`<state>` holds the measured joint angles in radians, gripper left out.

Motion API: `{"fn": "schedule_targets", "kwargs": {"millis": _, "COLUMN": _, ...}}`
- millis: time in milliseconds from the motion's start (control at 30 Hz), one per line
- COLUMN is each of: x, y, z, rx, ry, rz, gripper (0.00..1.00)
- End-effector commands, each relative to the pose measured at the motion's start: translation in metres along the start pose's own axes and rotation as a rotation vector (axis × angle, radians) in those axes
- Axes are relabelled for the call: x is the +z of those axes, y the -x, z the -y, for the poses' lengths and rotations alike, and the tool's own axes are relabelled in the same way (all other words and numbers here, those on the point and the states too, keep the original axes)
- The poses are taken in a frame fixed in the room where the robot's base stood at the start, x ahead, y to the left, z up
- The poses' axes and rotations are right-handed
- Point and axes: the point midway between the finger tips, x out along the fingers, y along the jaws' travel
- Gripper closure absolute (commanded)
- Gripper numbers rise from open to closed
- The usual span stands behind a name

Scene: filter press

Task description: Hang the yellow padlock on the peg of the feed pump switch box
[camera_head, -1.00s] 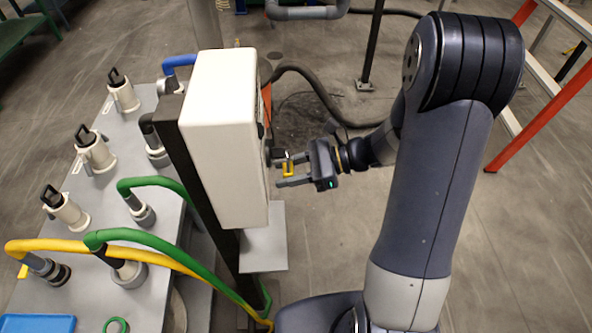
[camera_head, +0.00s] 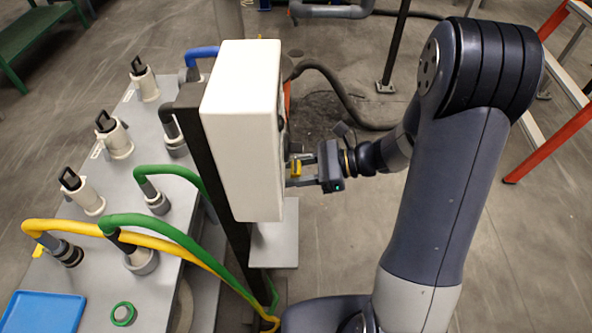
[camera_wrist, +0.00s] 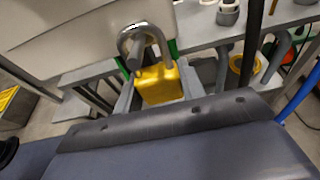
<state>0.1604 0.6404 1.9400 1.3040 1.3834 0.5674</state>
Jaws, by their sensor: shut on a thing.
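The white switch box (camera_head: 238,135) stands on a dark post in the head view, and its pale face (camera_wrist: 60,35) fills the upper left of the wrist view. My gripper (camera_head: 297,172) is at the box's right-hand face, shut on the body of the yellow padlock (camera_head: 296,168). In the wrist view the yellow padlock (camera_wrist: 160,84) sits between the fingers with its grey shackle up. A grey peg (camera_wrist: 139,54) shows inside the shackle loop; I cannot tell how deep it passes through. In the head view the box edge hides the peg.
A grey bench (camera_head: 105,185) with several hose fittings lies left of the box. Green (camera_head: 165,226) and yellow (camera_head: 75,228) hoses curve past the post. A blue tray (camera_head: 45,312) is at the lower left. The floor right of the box is open around my arm.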

Motion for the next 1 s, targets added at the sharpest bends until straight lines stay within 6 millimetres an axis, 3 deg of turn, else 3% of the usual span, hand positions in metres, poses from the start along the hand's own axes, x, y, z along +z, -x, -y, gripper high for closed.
{"fn": "schedule_targets", "kwargs": {"millis": 167, "x": 0.0, "y": 0.0, "z": 0.0, "rx": 0.0, "ry": 0.0, "rz": 0.0, "gripper": 0.8}}
{"fn": "schedule_targets", "kwargs": {"millis": 200, "x": 0.0, "y": 0.0, "z": 0.0, "rx": 0.0, "ry": 0.0, "rz": 0.0, "gripper": 0.6}}
{"fn": "schedule_targets", "kwargs": {"millis": 500, "x": 0.0, "y": 0.0, "z": 0.0, "rx": 0.0, "ry": 0.0, "rz": 0.0, "gripper": 0.37}}
{"fn": "schedule_targets", "kwargs": {"millis": 767, "x": 0.0, "y": 0.002, "z": 0.0, "rx": -0.001, "ry": 0.0, "rz": 0.0, "gripper": 0.37}}
{"fn": "schedule_targets", "kwargs": {"millis": 1000, "x": -0.001, "y": 0.031, "z": 0.001, "rx": -0.006, "ry": 0.002, "rz": 0.0, "gripper": 0.37}}
